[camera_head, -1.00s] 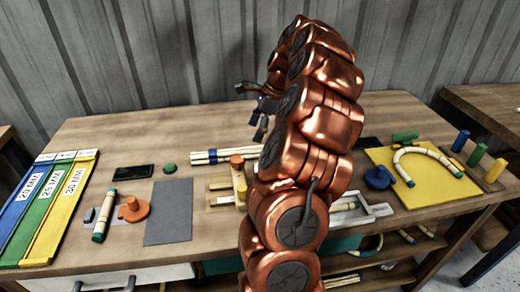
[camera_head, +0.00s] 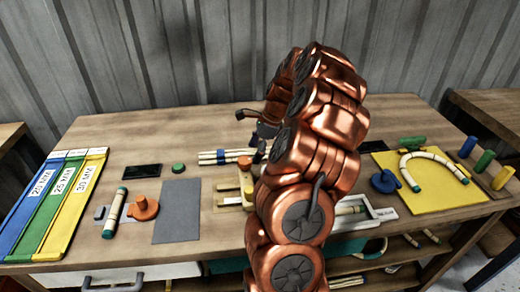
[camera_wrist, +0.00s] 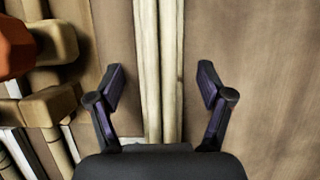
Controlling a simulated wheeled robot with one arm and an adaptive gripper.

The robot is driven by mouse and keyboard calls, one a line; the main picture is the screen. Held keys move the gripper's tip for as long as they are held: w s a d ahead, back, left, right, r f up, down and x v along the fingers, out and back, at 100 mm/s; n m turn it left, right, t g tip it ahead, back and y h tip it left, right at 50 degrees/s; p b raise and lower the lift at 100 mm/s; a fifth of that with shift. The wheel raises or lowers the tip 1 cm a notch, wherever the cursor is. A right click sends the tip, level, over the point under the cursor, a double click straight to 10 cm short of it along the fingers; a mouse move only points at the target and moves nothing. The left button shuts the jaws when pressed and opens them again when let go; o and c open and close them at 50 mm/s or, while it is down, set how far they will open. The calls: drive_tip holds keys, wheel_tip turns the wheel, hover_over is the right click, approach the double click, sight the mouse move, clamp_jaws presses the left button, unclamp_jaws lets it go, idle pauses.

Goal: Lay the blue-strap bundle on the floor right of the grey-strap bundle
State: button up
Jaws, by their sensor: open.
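The blue-strap bundle (camera_head: 222,157) of pale rods lies on the workbench, its blue strap showing in the head view. In the wrist view, pale rods (camera_wrist: 150,70), apparently this bundle, run between the fingers. My gripper (camera_wrist: 161,69) is open, one finger on each side of the rods; I see no contact. In the head view it is dark and partly hidden by my copper arm. The strap does not show in the wrist view. I cannot make out the grey-strap bundle or the floor spot beside it.
A wooden jig with an orange knob (camera_wrist: 14,48) stands close left of the fingers in the wrist view. The workbench (camera_head: 190,125) also holds a grey mat (camera_head: 177,212), a yellow board (camera_head: 440,200) with a bent rod, and a green puck (camera_head: 178,168). Shelves with rods lie below.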

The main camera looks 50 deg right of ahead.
clamp_jaws()
idle(0.8)
